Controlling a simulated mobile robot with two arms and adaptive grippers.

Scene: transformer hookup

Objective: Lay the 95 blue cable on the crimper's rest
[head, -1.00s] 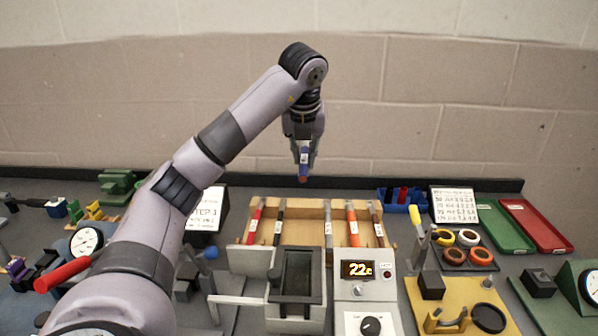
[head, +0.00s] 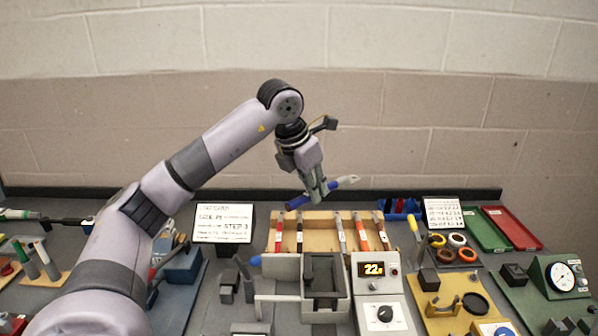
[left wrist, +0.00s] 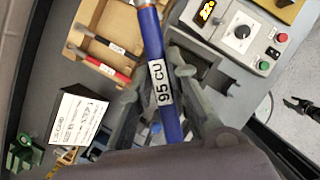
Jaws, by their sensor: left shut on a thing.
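My left gripper (head: 318,191) is shut on a blue cable (head: 298,202) and holds it in the air above the back of the bench. The cable is tilted in the head view, with its grey tip up to the right. In the left wrist view the blue cable (left wrist: 175,118) carries a white "95 CU" label and runs between the fingers. A dark grey fixture (head: 229,288) and a blue knob (head: 255,261) stand at front left; I cannot tell whether this is the crimper. A small dark claw-like part (left wrist: 300,106) at the left wrist view's right edge may be my right gripper.
Below the cable is a wooden rack (head: 290,222) with several other cables. A control box (head: 371,268) reading 22 and a grey unit with a dark block (head: 323,277) stand in front. A step card (head: 222,222) stands left. Red and green trays (head: 511,226) lie at right.

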